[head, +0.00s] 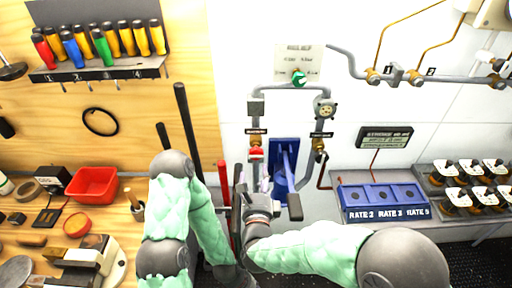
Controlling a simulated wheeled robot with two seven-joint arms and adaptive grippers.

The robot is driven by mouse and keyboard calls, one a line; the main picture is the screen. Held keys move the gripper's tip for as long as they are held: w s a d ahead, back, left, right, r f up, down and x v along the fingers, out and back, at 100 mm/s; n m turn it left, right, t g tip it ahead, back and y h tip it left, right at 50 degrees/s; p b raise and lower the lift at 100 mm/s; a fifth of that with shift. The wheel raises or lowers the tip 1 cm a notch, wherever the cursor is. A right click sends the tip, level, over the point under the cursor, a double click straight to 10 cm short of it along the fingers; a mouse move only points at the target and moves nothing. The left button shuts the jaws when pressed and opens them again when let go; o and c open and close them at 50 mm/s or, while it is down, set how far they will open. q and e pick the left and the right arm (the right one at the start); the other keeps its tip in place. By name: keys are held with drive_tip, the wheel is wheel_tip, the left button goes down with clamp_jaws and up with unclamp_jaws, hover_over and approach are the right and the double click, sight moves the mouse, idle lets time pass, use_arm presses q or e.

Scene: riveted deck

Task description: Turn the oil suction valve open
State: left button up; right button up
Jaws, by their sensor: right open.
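A pipe panel on the white wall carries a red-handled valve (256,150) on its left leg and a brass valve (318,148) on its right leg. A green handle (298,79) sits at the top, below a placard. Small black labels mark the two legs, but I cannot read which is oil suction. My right gripper (257,182) is open, pointing up below the red-handled valve and apart from it. My left arm comes down at the left; its gripper end (238,268) is low and partly hidden, so its jaws cannot be made out.
A blue lever unit (284,172) stands right of my right gripper. Red and black bars (224,190) rise close on the left. A blue rate box (384,202) lies further right. A wooden bench with a red bin (93,185) is at the left.

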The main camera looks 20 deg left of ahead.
sight(256, 157)
drive_tip(key=x, duration=1)
drive_tip(key=shift+b, duration=0.35)
drive_tip(key=c, duration=1.2)
